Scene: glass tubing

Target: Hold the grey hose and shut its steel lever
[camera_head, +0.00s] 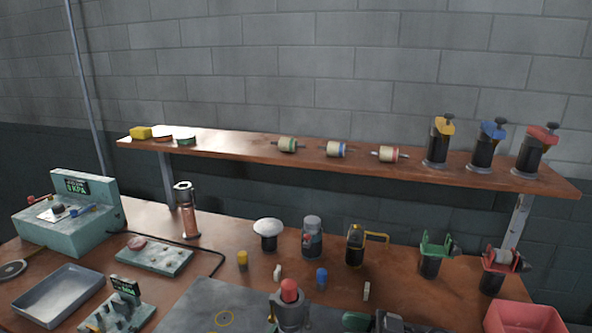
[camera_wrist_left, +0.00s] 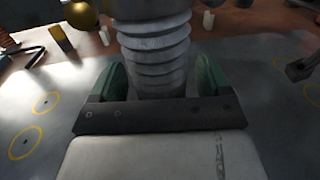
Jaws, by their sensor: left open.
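The grey ribbed hose (camera_wrist_left: 155,45) stands upright in the left wrist view. My left gripper (camera_wrist_left: 160,80) is open, with one green finger pad on each side of the hose; whether either pad touches it is unclear. In the head view, a grey upright piece with a red top (camera_head: 289,304) shows at the bottom edge, probably the hose's upper end. A dark part with a green pad, probably my right gripper (camera_head: 372,321), is cut off at the bottom edge to its right; its opening does not show. I cannot make out the steel lever.
A grey mat (camera_head: 205,308) lies around the hose. Behind it stand small bottles, a blue peg (camera_head: 321,278) and a yellow peg (camera_head: 242,260). A metal tray (camera_head: 60,296) is at left, a red bin (camera_head: 522,317) at right. A wooden shelf (camera_head: 230,147) crosses the back.

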